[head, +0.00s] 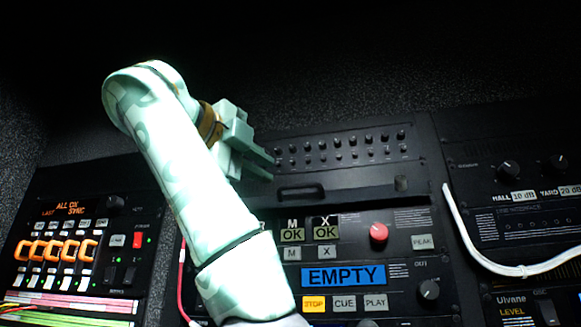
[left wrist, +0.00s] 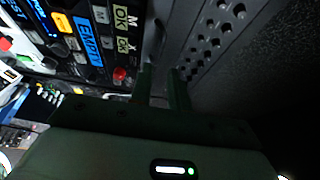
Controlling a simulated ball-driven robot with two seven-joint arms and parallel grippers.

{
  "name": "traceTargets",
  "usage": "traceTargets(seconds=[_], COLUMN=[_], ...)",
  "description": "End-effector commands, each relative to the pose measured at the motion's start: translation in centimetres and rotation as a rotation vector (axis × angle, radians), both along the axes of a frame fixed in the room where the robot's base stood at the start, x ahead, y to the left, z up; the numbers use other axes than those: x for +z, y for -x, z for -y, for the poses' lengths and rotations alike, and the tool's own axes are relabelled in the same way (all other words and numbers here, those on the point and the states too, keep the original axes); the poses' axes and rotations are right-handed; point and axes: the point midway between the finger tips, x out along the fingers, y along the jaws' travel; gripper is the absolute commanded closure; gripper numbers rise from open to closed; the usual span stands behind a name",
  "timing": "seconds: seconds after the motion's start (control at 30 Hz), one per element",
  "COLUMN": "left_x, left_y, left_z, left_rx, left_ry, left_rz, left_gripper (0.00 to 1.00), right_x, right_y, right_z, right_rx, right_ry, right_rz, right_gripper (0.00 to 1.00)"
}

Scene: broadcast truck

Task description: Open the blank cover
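The cover looks closed. My left gripper (head: 272,168) is just up and left of the handle, with its two fingers apart and nothing seen between them. In the left wrist view the fingers (left wrist: 163,88) point at the panel between the sockets and the OK displays. The handle is dark there, and contact cannot be told. My right gripper is not in view.
Below the cover are the OK displays (head: 309,230), a red knob (head: 379,233) and a blue EMPTY screen (head: 344,276). A white cable (head: 470,245) hangs at the right.

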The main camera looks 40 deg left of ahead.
Motion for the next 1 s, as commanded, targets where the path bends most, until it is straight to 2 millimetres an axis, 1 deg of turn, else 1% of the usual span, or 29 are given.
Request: traceTargets(seconds=[0.03,0.1,0.3,0.4,0.5,0.6,0.83,0.87,0.9,1.0], left_x=[0.8,0.8,0.5,0.3,0.1,0.0,-0.2,-0.2,-0.2,-0.1], left_y=[-1.2,-2.7,-6.1,-7.4,-8.3,-8.6,-8.7,-8.7,-8.7,-8.7], left_z=[-0.2,-0.4,-0.6,-0.8,-0.9,-0.9,-0.9,-0.9,-0.9,-0.9], left_rx=[0.004,0.005,0.002,0.001,0.001,0.002,0.001,0.001,0.002,0.002], left_ry=[-0.001,-0.001,-0.004,-0.004,-0.004,-0.004,-0.003,-0.003,-0.003,-0.003], left_rz=[-0.003,-0.003,-0.003,-0.003,-0.002,0.000,0.000,0.000,0.000,0.000], left_gripper=[0.82,0.82,0.82,0.82,0.82,0.82,0.82,0.88,0.99,1.00], right_x=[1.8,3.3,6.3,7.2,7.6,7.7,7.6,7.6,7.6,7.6], right_y=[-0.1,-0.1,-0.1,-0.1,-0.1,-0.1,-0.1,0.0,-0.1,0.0], right_z=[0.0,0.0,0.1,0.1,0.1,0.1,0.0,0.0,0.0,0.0], right_rx=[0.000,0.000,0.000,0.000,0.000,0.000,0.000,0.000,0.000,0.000], right_ry=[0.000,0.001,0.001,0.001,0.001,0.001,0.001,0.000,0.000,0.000], right_rz=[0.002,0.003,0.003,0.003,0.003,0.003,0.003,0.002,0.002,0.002], right_gripper=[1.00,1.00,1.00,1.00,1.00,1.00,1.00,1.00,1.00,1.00])
